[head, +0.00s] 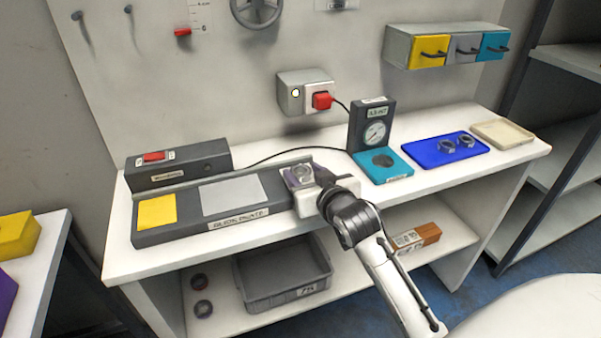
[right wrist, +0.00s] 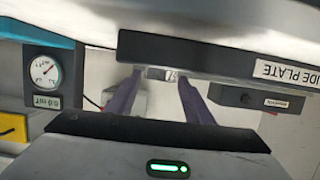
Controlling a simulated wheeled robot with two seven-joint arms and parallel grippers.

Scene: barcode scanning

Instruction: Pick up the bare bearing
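A bare metal bearing (head: 302,172) is at the right end of the dark guide plate (head: 160,236). My right gripper (head: 300,176) reaches it from the front, with its purple fingers on either side. In the right wrist view the bearing (right wrist: 162,73) shows as a small bright piece between the fingertips of my right gripper (right wrist: 160,82), partly hidden behind the plate's dark edge. The fingers stand apart; whether they press on the bearing is not clear. My left gripper is not in view.
A dial gauge stand (head: 372,125) with a teal base (head: 398,172) stands right of my gripper. A beige tray (head: 505,134) is at the far right. A grey box with a red switch (head: 155,157) is behind the plate. A grey crate (head: 285,283) sits on the shelf below.

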